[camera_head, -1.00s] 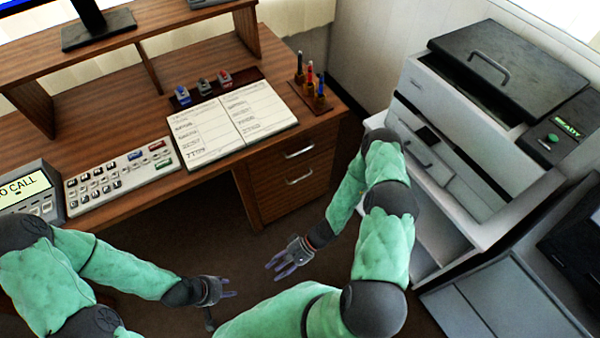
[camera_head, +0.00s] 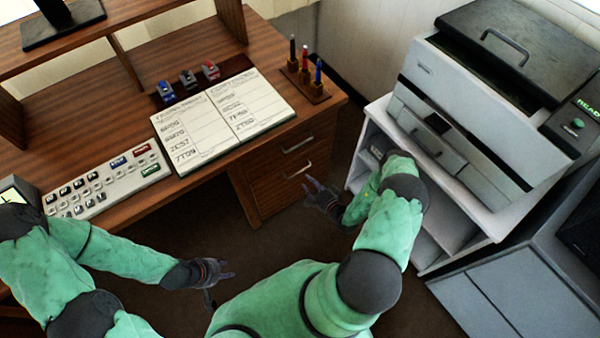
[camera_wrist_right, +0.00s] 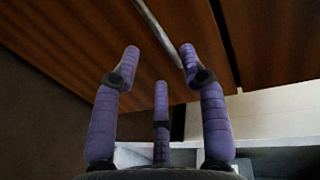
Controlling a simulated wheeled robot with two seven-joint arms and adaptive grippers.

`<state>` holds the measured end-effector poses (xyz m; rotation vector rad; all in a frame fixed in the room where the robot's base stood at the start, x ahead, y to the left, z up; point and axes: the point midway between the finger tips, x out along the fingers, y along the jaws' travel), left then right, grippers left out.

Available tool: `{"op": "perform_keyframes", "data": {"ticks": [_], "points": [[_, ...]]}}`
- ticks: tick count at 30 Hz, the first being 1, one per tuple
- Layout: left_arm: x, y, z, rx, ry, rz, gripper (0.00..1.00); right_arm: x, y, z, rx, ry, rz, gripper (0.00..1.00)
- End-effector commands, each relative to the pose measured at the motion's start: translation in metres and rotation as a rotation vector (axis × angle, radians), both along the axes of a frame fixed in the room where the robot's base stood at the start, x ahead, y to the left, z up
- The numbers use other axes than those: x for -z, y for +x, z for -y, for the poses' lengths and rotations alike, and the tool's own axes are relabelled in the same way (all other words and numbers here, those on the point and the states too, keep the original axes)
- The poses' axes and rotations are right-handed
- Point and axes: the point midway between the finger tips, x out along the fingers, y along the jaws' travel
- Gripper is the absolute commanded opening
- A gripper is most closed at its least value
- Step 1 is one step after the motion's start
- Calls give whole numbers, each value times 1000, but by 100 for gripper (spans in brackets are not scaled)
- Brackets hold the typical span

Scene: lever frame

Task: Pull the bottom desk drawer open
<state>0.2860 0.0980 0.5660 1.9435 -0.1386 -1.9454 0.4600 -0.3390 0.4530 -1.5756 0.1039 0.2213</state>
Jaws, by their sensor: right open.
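The wooden desk's drawer stack is in the head view, with the bottom drawer (camera_head: 272,190) shut flush and its silver handle (camera_head: 299,170) showing. A second drawer (camera_head: 280,150) with its own handle sits above it, also shut. My right gripper (camera_head: 318,190) is open and empty, just below and right of the lower handle. In the right wrist view its purple fingers (camera_wrist_right: 160,62) are spread before brown wood, and a pale metal bar (camera_wrist_right: 158,33) runs diagonally just beyond them; contact cannot be told. My left gripper (camera_head: 218,275) is open and empty above the floor.
A white stand (camera_head: 455,210) with open shelves bears a printer (camera_head: 470,110) right of the drawers, close to my right arm. A notepad (camera_head: 222,118), a pen holder (camera_head: 307,88) and a keypad (camera_head: 105,180) are on the desktop. The floor before the drawers is open.

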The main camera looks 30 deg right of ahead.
Motion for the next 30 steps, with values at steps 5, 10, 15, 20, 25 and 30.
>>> {"op": "perform_keyframes", "data": {"ticks": [5,10,15,20,25,30], "points": [[16,0,0,0,0,0,40,10,33,-4,-5,-1,2,44],[26,0,0,0,0,0,40,14,58,-6,-5,0,2,44],[31,0,0,0,0,0,40,17,72,-7,-5,1,0,44],[31,0,0,0,0,0,40,17,76,-7,-3,2,-1,44],[31,0,0,0,0,0,40,16,76,-7,-3,2,-1,44],[31,0,0,0,0,0,40,16,76,-7,-3,2,-1,7]]}}
